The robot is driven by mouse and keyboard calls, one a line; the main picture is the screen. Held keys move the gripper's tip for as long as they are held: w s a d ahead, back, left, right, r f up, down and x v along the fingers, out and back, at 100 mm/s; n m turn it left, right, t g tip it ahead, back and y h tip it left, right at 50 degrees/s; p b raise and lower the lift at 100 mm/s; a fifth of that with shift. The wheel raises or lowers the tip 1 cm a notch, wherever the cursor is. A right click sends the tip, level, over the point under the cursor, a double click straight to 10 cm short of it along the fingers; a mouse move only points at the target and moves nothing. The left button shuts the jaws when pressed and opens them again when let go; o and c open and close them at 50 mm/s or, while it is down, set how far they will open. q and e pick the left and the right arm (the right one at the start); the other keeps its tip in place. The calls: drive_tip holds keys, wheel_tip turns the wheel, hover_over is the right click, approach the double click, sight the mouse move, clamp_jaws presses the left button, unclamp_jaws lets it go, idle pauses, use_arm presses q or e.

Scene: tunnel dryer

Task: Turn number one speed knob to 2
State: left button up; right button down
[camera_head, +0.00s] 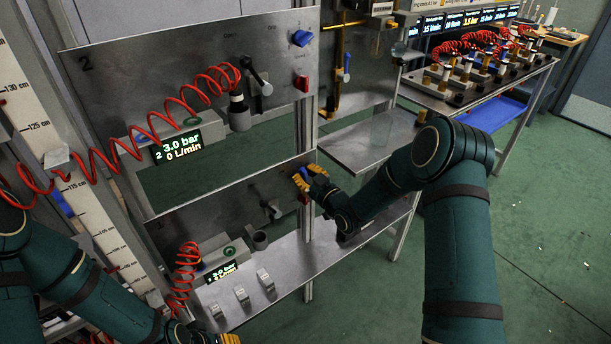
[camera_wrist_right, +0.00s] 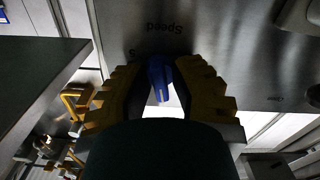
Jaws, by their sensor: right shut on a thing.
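The number one speed knob is a blue knob (camera_head: 304,173) at the upper right of the lower metal panel (camera_head: 236,196). In the right wrist view the blue knob (camera_wrist_right: 158,80) sits between my yellow fingers, under the upside-down word "Speed". My right gripper (camera_head: 308,177) is shut on the knob and covers most of it in the head view; the wrist view shows its fingers (camera_wrist_right: 160,84) on both sides. Where the knob points on its scale I cannot tell. My left gripper (camera_head: 222,338) is at the bottom edge, mostly cut off.
The upper panel (camera_head: 100,90) is marked 2 and has its own blue knob (camera_head: 302,38) and red knob (camera_head: 301,83). A red knob (camera_head: 304,199) is just below my right gripper. Small grey blocks (camera_head: 265,280) stand on the shelf below. Red coiled hoses (camera_head: 187,268) hang at left.

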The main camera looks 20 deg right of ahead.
drive_tip(key=n, duration=0.4)
drive_tip(key=shift+n, duration=0.3)
drive_tip(key=n, duration=0.4)
drive_tip(key=shift+n, duration=0.3)
drive_tip(key=c, duration=1)
unclamp_jaws()
drive_tip(key=shift+w, duration=0.1)
drive_tip(key=v, duration=1.2)
